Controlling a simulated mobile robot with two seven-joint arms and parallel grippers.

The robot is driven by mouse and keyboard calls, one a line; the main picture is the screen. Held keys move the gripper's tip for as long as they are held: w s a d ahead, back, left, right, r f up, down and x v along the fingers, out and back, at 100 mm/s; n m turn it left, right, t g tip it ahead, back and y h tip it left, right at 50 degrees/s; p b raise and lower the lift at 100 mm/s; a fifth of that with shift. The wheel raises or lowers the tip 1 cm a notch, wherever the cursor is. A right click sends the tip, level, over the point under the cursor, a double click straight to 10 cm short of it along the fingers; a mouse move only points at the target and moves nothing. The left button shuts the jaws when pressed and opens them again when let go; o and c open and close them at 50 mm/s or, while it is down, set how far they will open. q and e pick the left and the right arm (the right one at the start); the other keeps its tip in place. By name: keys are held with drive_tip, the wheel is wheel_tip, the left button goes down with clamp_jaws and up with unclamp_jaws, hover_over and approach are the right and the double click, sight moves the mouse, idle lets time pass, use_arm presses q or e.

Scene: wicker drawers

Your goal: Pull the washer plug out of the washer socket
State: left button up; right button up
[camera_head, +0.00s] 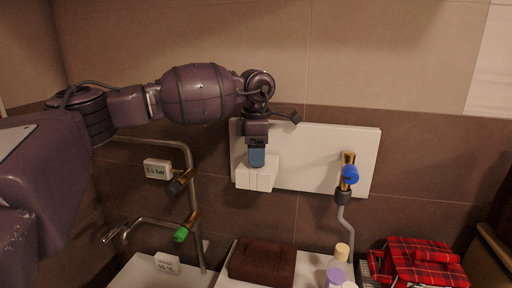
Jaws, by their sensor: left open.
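A white block (253,180) sits at the lower left of a white wall panel (310,148). It appears to be the washer plug and socket together; I cannot tell where one ends and the other begins. My left gripper (257,157) points down from above, its bluish tip directly over the top of the block. It is open. Touching or just apart, I cannot tell. The gripper and wrist hide part of the panel behind them. My right gripper is not in view.
A blue-handled valve (350,174) with a hose is on the panel's right.

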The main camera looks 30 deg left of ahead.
use_arm(q)
drive_tip(key=shift+c, duration=0.3)
drive_tip(key=shift+c, duration=1.3)
drive_tip(key=c, duration=0.5)
drive_tip(key=shift+r+p, duration=0.3)
drive_tip(key=shift+r, duration=0.55)
drive_tip(key=shift+r+p, duration=1)
drive_tip(key=shift+r, duration=0.2)
drive_tip(key=shift+r+p, duration=0.3)
drive_tip(key=shift+r, duration=0.3)
